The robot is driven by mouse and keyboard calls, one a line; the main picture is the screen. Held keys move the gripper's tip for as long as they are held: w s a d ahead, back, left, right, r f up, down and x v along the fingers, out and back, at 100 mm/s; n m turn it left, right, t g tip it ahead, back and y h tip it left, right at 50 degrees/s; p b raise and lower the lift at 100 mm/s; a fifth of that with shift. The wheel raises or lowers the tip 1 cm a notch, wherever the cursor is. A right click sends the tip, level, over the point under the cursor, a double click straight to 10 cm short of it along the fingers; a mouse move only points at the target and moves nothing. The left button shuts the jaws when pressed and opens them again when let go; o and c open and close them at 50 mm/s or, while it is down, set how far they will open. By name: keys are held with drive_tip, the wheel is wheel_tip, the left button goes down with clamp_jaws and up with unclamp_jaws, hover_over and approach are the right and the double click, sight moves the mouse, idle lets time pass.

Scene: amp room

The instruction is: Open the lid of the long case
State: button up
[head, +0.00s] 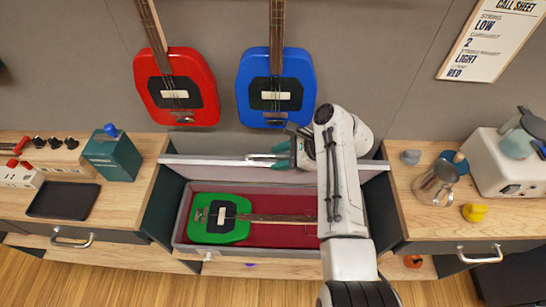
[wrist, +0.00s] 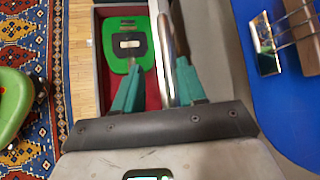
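The long case (head: 182,225) lies open on a lower shelf between two counters. Its red lining shows, with a green guitar (head: 217,222) inside; the guitar also shows in the wrist view (wrist: 125,45). The grey lid (head: 205,168) stands raised along the case's back side, near the wall. My gripper (head: 283,156) is at the lid's upper edge, near its middle. In the wrist view, my teal fingertips (wrist: 158,65) are apart, with a metal bar (wrist: 167,40) between them, closer to the right finger. My arm hides the right part of the case and lid.
A red guitar (head: 177,88) and a blue guitar (head: 277,88) hang on the wall just behind the lid. The left counter holds a teal box (head: 112,155) and a black tray (head: 63,200). The right counter holds a glass jug (head: 436,185) and a yellow item (head: 474,212).

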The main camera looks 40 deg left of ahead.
drive_tip(key=v, duration=0.7)
drive_tip(key=shift+d, duration=0.2)
drive_tip(key=shift+r, duration=0.15)
drive_tip(key=s+d+f+n+t+h, duration=0.1)
drive_tip(key=s+d+f, duration=0.1)
drive_tip(key=d+f, duration=0.5)
drive_tip(key=s+d+f+n+t+h, duration=0.1)
drive_tip(key=s+d+f+n+h, duration=0.15)
drive_tip(key=d, duration=0.85)
drive_tip(key=s+d+f+n+t+h, duration=0.1)
drive_tip(key=s+d+f, duration=0.25)
drive_tip(key=d, duration=0.45)
drive_tip(key=s+d+r+n+t+h, duration=0.1)
drive_tip(key=s+d+n+h, duration=0.3)
drive_tip(key=s+d, duration=1.7)
drive_tip(key=shift+s+d+r+n+h, duration=0.3)
drive_tip(key=shift+s+d+n+h, duration=0.05)
drive_tip(key=shift+s, duration=0.8)
